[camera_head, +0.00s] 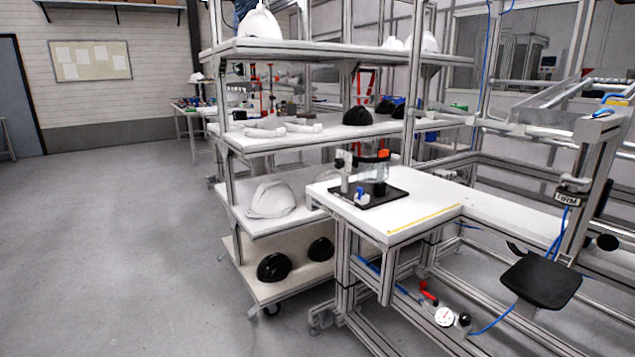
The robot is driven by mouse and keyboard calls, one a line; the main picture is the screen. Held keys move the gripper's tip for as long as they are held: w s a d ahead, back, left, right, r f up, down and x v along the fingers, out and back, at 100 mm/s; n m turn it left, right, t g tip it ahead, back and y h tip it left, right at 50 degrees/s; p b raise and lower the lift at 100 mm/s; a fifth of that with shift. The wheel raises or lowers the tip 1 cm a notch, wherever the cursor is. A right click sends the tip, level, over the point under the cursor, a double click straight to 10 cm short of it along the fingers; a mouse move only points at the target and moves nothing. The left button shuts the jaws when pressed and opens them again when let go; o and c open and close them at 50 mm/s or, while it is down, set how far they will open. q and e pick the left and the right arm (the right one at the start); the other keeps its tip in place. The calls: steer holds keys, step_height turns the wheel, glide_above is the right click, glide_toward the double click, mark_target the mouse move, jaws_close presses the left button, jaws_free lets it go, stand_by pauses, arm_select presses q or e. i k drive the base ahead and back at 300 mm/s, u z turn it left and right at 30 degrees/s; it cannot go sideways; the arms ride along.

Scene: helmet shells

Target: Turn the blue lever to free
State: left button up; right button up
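A small blue part (360,194) shows low on the fixture (372,176), at the front of its black base plate (386,195) on the white worktable. It may be the blue lever, but it is too small to tell its shape or which way it is turned. Another blue piece (368,264) lies along the frame under the table, and I cannot tell if it is a lever. The fixture also has a clear curved part with an orange-red piece (384,154) on top. Neither of my grippers is in view.
A wheeled shelf rack (283,145) with white and black helmet shells stands left of the worktable (412,223). A black seat (541,282), a red handle (428,292) and a gauge (444,316) are at the lower right. The grey floor (130,250) at left is clear.

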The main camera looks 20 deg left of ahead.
mark_target(360, 189)
steer(key=u, duration=0.25)
steer(key=i, duration=1.05)
steer(key=z, duration=0.05)
